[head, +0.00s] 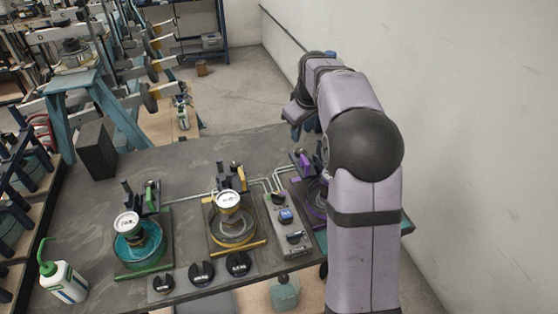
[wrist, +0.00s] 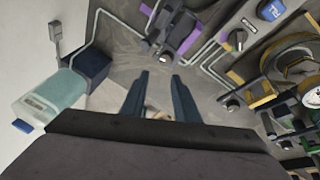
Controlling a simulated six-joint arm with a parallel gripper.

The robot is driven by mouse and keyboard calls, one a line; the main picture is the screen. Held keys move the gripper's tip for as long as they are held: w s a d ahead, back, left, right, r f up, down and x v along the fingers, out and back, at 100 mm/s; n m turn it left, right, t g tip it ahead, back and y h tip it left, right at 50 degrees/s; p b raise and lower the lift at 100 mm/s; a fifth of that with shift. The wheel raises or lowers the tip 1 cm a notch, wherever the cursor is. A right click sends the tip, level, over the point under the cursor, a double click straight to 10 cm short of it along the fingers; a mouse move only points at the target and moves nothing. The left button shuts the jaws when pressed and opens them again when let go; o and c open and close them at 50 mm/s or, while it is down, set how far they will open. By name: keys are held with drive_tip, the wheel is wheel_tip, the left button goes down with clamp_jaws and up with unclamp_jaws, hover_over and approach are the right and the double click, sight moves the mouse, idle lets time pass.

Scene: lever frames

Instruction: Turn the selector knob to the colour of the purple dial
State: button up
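A grey control box (head: 287,225) stands right of the yellow station, with a blue piece (head: 286,215) and a black knob (head: 294,237) on top. The box also shows at the top right of the wrist view (wrist: 252,24). I cannot tell which way the knob points. The purple station (head: 303,161) is mostly behind my arm, and its dial face is hidden. Purple parts (wrist: 185,45) show at the top of the wrist view. My gripper (wrist: 160,78) is open and empty, with its blue fingers apart above the table, away from the box.
A green station (head: 130,262) and a yellow station (head: 237,248) with white-faced dials stand left of the box. A bottle (head: 64,282) stands front left. Pipes (head: 200,191) run behind. A wall is at right.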

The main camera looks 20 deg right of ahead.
sight(278, 194)
drive_tip(key=s+a+f+n+g, duration=0.1)
drive_tip(key=s+a+f, duration=0.1)
drive_tip(key=a, duration=0.1)
drive_tip(key=s+a+f+n+g, duration=0.2)
drive_tip(key=s+a, duration=0.1)
drive_tip(key=s+a+f+n+g+y, duration=0.1)
drive_tip(key=s+a+n, duration=0.1)
drive_tip(key=s+a, duration=0.1)
drive_tip(key=shift+s+a+f+p, duration=0.25)
drive_tip(key=shift+a+f+p, duration=0.15)
drive_tip(key=shift+f, duration=0.1)
drive_tip(key=shift+d, duration=0.1)
drive_tip(key=shift+f+p, duration=1.05)
drive_tip(key=shift+f, duration=2.55)
clamp_jaws()
